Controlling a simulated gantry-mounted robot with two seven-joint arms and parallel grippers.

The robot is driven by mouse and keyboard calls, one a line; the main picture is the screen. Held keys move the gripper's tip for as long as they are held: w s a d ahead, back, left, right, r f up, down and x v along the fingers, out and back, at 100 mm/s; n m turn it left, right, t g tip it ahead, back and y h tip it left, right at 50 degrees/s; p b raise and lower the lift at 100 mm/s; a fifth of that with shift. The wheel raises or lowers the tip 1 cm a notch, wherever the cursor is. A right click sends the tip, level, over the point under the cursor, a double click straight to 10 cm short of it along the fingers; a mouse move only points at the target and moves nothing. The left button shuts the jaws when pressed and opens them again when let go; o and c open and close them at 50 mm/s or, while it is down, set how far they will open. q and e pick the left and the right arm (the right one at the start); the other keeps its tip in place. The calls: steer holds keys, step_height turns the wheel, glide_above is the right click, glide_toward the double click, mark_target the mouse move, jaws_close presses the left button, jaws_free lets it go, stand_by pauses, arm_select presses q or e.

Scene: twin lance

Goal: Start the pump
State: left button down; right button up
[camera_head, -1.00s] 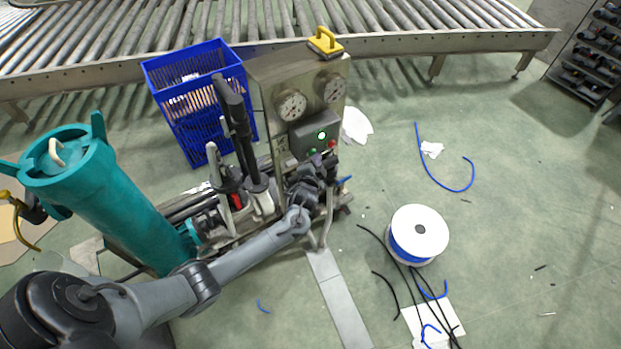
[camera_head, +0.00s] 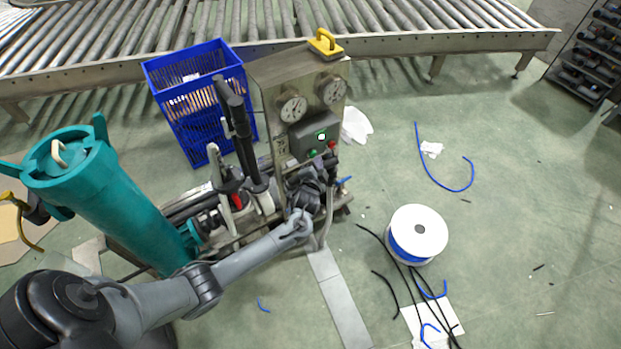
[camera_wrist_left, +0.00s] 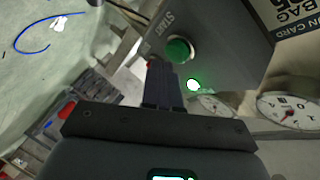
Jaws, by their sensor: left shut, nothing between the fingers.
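The grey control box (camera_head: 313,132) is on the front of the steel pump panel, with a green button (camera_head: 312,153), a red button (camera_head: 332,146) and a glowing lamp (camera_head: 321,137). My left gripper (camera_head: 316,165) is just below the green button. In the left wrist view the green button (camera_wrist_left: 179,50) is beside the word START, and the lamp (camera_wrist_left: 193,85) glows pale green. The shut, empty fingers (camera_wrist_left: 161,72) point toward the box and overlap the view just below the button. I cannot tell whether they touch it. My right gripper is not in view.
Two dial gauges (camera_head: 293,107) are above the control box, and a yellow handle (camera_head: 325,42) tops the panel. A teal cylinder (camera_head: 110,205) and a blue crate (camera_head: 205,105) are to the left.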

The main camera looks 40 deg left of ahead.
arm_select(q)
steer(key=d+p, duration=0.1)
steer(key=d, duration=0.1)
steer(key=s+d+p, duration=0.1)
steer(key=d, duration=0.2)
steer(key=shift+s+d, duration=0.2)
steer(key=shift+d, duration=0.1)
stand_by(0.5)
